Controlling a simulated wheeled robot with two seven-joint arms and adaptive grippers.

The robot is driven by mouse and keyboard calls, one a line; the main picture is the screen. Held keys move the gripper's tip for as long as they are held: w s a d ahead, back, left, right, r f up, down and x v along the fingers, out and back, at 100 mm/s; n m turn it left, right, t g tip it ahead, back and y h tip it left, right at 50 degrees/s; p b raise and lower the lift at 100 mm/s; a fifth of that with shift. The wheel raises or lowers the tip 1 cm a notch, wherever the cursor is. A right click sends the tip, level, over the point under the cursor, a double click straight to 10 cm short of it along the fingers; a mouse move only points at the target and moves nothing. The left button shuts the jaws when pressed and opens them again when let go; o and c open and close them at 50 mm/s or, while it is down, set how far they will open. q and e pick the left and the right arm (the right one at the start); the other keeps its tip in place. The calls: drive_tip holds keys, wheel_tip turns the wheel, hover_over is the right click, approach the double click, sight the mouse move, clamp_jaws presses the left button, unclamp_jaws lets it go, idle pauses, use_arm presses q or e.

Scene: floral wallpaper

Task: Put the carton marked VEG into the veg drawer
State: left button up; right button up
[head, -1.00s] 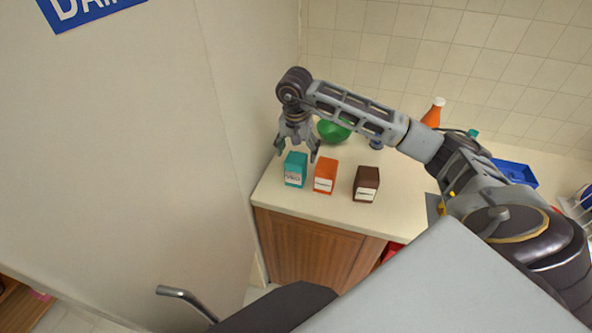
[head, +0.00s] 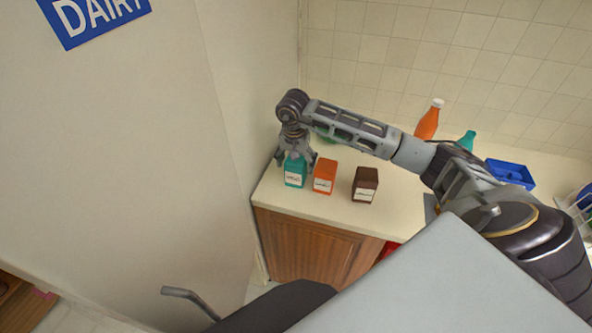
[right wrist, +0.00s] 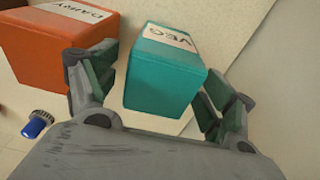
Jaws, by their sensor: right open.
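The teal carton (head: 295,173) stands on the counter near its left end. In the right wrist view its top label reads VEG, and the carton (right wrist: 162,72) sits between the open fingers. My right gripper (head: 295,160) points down over it in the head view, with a finger on either side. In the right wrist view the gripper (right wrist: 160,105) is open and not closed on the carton. No veg drawer can be made out. My left gripper is not in view.
An orange carton (head: 324,178), marked DAIRY in the right wrist view (right wrist: 70,45), stands close beside the teal one. A brown carton (head: 365,184) is farther right. An orange bottle (head: 429,120) and a blue tray (head: 510,172) stand behind. A tall panel with a DAIRY sign (head: 95,15) fills the left.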

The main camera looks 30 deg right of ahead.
idle(0.4)
drive_tip(key=c, duration=1.3)
drive_tip(key=shift+r, duration=0.1)
drive_tip(key=shift+r+b, duration=0.8)
drive_tip(key=shift+r, duration=4.15)
